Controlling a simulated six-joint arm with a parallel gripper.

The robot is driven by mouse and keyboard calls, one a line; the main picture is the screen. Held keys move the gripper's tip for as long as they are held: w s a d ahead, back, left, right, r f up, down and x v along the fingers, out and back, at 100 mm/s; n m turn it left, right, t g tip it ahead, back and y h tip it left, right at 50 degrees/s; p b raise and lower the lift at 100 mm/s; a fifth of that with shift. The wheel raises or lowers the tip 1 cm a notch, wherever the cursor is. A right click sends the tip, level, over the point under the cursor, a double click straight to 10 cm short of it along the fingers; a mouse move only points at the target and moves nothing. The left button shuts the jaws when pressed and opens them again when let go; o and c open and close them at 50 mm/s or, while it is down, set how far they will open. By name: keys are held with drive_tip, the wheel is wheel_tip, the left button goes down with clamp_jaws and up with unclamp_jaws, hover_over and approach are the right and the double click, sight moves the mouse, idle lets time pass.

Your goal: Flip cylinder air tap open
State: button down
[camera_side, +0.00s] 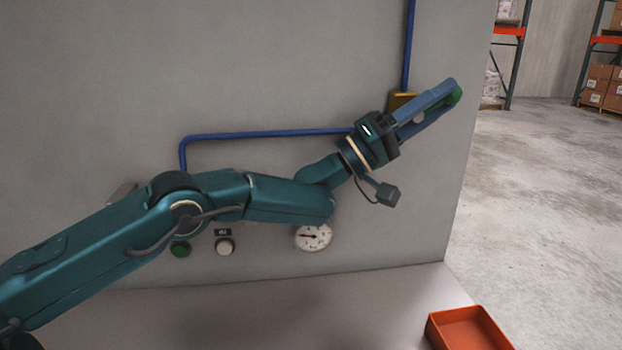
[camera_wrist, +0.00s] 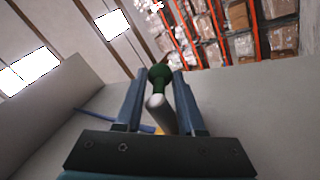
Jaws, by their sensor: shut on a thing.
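The air tap has a brass-coloured body (camera_side: 402,101) on the grey wall panel, partly hidden behind my gripper. Its lever ends in a dark green knob (camera_wrist: 160,74), seen between my fingers in the wrist view; the knob's green also shows at the fingertips in the side view (camera_side: 455,98). A pale grey round-ended part (camera_wrist: 158,106) lies below the knob in the wrist view. My gripper (camera_side: 450,92) points up and right, its blue fingers shut on the lever's green knob end. The exact contact is hidden in the side view.
Blue pipe (camera_side: 409,45) runs up the panel from the tap, and another length (camera_side: 265,134) runs left. A round gauge (camera_side: 313,237), a green button (camera_side: 181,250) and a pale button (camera_side: 225,246) sit below my arm. An orange tray (camera_side: 468,330) stands at lower right.

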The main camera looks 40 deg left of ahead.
drive_tip(key=shift+s+a+r+t+h, duration=0.15)
drive_tip(key=shift+a+r+t+h, duration=0.2)
drive_tip(key=shift+r, duration=0.2)
drive_tip(key=c, duration=0.5)
unclamp_jaws()
drive_tip(key=shift+d+f, duration=0.15)
drive_tip(key=shift+f, duration=0.1)
drive_tip(key=shift+d, duration=0.1)
